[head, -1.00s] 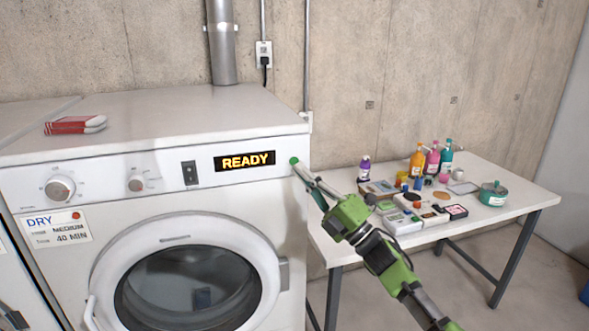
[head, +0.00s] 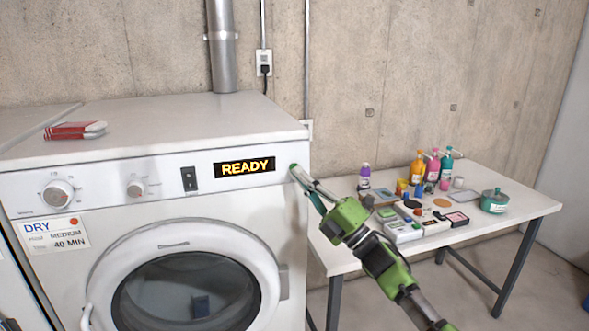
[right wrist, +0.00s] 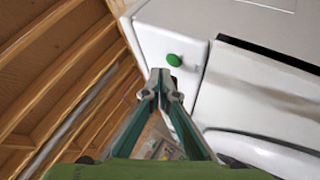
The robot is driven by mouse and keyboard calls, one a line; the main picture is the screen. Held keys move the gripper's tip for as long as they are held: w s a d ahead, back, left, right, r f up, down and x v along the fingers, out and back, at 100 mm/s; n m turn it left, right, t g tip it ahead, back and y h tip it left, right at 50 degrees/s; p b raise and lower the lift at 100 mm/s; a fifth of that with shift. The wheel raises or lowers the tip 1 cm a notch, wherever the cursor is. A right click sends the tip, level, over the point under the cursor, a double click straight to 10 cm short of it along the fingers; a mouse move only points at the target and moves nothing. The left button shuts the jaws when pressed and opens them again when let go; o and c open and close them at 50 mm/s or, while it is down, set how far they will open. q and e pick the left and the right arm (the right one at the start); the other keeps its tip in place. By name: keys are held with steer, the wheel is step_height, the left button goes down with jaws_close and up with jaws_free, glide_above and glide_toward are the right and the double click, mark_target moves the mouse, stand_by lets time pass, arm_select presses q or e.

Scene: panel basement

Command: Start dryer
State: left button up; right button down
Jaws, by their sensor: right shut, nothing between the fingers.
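The white dryer (head: 110,160) stands at the left with its round door (head: 190,290) shut. Its display (head: 244,167) reads READY in yellow. Left of the display are a dark rocker switch (head: 189,179), a small knob (head: 136,187) and a larger knob (head: 58,194). A green round button (right wrist: 174,60) sits at the panel's right end. My right gripper (right wrist: 161,74) is shut and empty, its tips just short of or at the button; contact cannot be told. In the head view the right gripper (head: 302,175) partly covers that corner. My left gripper is out of view.
A label (head: 55,235) on the dryer reads DRY, MEDIUM, 40 MIN. A red and white pack (head: 75,131) lies on the dryer top. A white table (head: 525,205) at the right holds bottles, a teal pot (head: 494,201) and several small boxes.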

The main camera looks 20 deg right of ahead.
stand_by(0.7)
steer(key=shift+w+b, duration=0.45)
